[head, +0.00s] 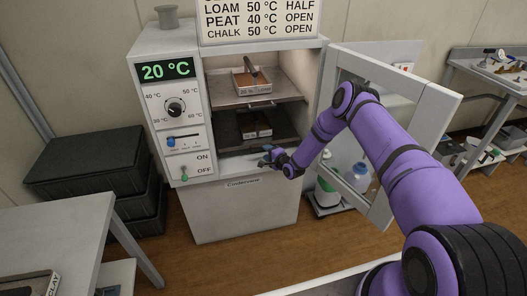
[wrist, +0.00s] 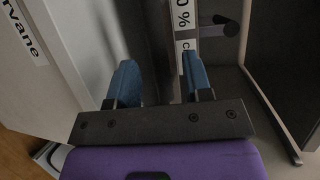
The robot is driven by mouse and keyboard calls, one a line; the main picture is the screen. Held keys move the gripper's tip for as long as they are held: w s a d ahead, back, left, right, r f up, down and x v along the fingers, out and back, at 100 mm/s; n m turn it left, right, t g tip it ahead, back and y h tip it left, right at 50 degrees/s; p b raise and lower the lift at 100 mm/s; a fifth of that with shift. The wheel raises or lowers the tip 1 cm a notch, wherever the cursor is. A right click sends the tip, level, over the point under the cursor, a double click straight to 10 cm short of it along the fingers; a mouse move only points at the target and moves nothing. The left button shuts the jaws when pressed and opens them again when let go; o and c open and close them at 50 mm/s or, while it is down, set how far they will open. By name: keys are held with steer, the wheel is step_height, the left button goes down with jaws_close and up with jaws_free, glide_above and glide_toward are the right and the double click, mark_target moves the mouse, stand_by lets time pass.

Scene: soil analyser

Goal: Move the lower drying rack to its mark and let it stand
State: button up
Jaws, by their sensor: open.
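The lower drying rack (head: 228,133) is a dark shelf inside the open cabinet, below the upper rack (head: 225,88). A small dark tray (head: 256,127) with a pale label stands on it. My gripper (head: 266,156) is at the cabinet's mouth, low and in front of the lower rack. In the wrist view its two blue fingers (wrist: 159,85) are apart. A dark edge shows beyond the gap, with a white label strip (wrist: 186,58) near the right finger. I cannot tell whether the fingers touch the rack. I cannot make out the rack's mark.
The cabinet door (head: 435,95) stands open on the right, close to my arm. A tray with a handled tool (head: 251,81) is on the upper rack. The control panel (head: 172,115) reads 20 °C. Black crates (head: 90,160) and a grey table (head: 50,235) are left.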

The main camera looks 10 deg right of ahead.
steer(key=v, duration=0.6)
steer(key=shift+s+d, duration=0.15)
steer(key=shift+s, duration=0.1)
steer(key=shift+r, duration=0.1)
